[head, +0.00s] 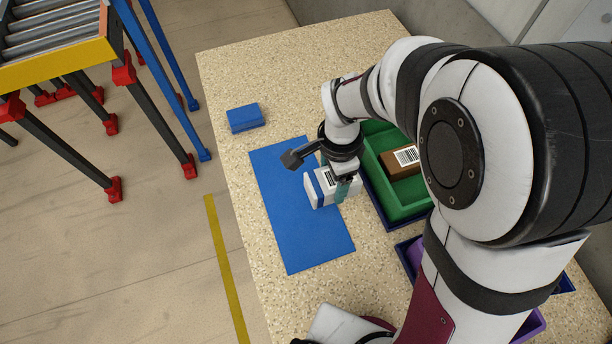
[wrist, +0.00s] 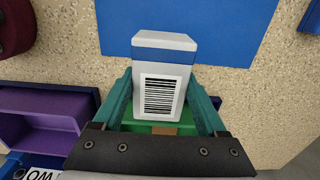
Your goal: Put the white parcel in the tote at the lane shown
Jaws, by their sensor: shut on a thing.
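The white parcel (head: 318,190) has a blue band and a barcode label. My gripper (head: 335,178) is shut on it, with a teal finger on either side. In the wrist view the parcel (wrist: 163,65) stands between the fingers of my gripper (wrist: 162,85), its barcode facing the camera. In the head view it overlaps the right edge of the blue mat (head: 295,240); its height above the table is hard to tell. A green tote (head: 405,195) with a brown barcoded parcel (head: 398,160) is just right of it. A purple tote (head: 534,325) is partly hidden behind my arm.
A blue box (head: 245,118) lies on the speckled table (head: 235,70) beyond the mat. The purple tote also shows at left in the wrist view (wrist: 40,118). A roller conveyor (head: 55,40) stands on the floor at upper left. The mat's left part is clear.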

